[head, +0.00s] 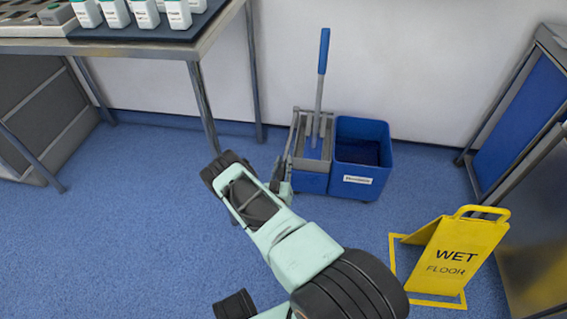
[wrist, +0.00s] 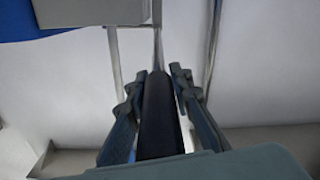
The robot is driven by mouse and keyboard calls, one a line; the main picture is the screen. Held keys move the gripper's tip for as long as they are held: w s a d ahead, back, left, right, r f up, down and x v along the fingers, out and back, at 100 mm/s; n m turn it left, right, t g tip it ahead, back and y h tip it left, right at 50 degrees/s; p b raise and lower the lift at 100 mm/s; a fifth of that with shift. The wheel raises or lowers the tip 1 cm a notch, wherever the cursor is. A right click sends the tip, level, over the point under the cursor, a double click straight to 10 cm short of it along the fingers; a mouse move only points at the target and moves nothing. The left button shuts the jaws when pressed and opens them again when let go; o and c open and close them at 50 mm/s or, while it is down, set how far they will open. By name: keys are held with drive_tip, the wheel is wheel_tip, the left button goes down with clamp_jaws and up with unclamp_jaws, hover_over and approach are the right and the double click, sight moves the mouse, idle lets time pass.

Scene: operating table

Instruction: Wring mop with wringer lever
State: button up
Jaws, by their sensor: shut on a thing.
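The mop stands upright with its blue handle (head: 323,52) above the wringer (head: 312,135) on the blue mop bucket (head: 360,182). The wringer lever (head: 291,143) is a thin grey bar at the wringer's left side, reaching down to my gripper (head: 283,180). In the wrist view the lever's dark grip (wrist: 159,112) lies between the two fingers of my gripper (wrist: 157,83), which is shut on it. The lever's thin metal rod runs on beyond the fingertips. In the head view the fingertips and the grip are mostly hidden by my arm.
A yellow wet-floor sign (head: 458,250) stands on the blue floor right of my arm. A metal table (head: 130,48) with white bottles (head: 146,13) is at upper left. A blue-sided metal cart (head: 520,110) is at right. The wall is close behind the bucket.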

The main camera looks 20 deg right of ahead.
clamp_jaws()
